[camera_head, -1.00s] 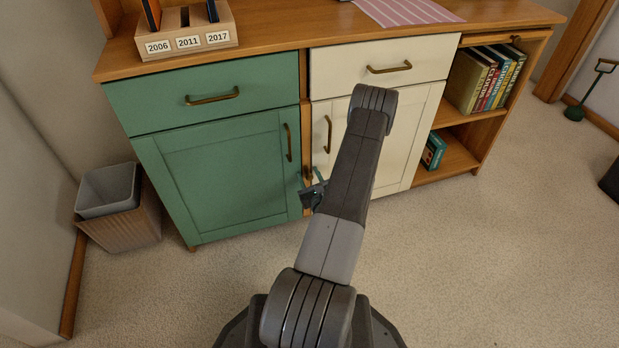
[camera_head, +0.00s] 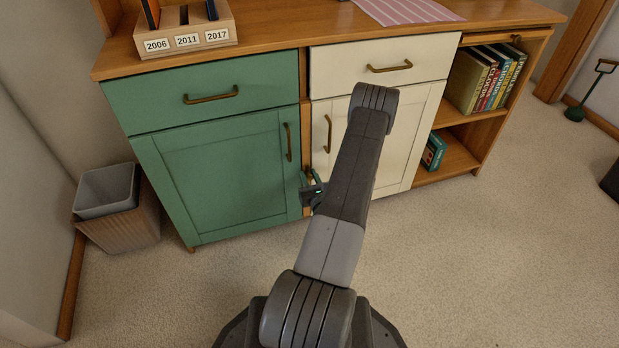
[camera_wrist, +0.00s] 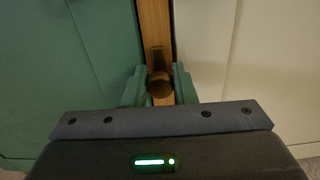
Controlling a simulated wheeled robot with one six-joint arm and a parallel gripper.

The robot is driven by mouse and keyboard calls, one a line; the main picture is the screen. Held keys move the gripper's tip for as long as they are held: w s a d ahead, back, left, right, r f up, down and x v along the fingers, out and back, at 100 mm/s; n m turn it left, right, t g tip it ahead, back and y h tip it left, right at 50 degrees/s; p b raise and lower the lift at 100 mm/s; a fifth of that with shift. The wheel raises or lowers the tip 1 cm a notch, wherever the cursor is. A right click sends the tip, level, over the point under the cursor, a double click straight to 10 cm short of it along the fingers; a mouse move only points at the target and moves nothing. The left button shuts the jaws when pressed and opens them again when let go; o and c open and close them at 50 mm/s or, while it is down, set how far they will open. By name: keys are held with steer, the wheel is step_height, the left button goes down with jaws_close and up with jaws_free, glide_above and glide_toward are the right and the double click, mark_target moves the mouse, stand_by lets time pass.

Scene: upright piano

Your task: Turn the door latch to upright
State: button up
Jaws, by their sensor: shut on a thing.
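The door latch (camera_wrist: 159,82) is a small dark brass piece on the narrow wooden post (camera_wrist: 154,22) between the green door (camera_head: 215,180) and the cream door (camera_head: 350,145). In the wrist view its rounded end lies between my two teal fingers, with a darker part running up the post behind it. My gripper (camera_wrist: 159,86) is shut on the latch. In the head view my gripper (camera_head: 311,188) is low at the post, partly behind my arm, and the latch's angle is hard to read there.
Brass handles stand on the green door (camera_head: 288,142) and the cream door (camera_head: 328,133), above my gripper. Both doors are closed. A waste bin (camera_head: 108,190) stands left of the cabinet. Open shelves with books (camera_head: 485,80) are at the right. The carpet in front is clear.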

steer(key=o, duration=0.9)
steer(key=p+v, duration=0.3)
steer(key=v, duration=1.1)
steer(key=shift+w, duration=0.1)
steer(key=b+x, duration=0.3)
steer(key=x, duration=1.1)
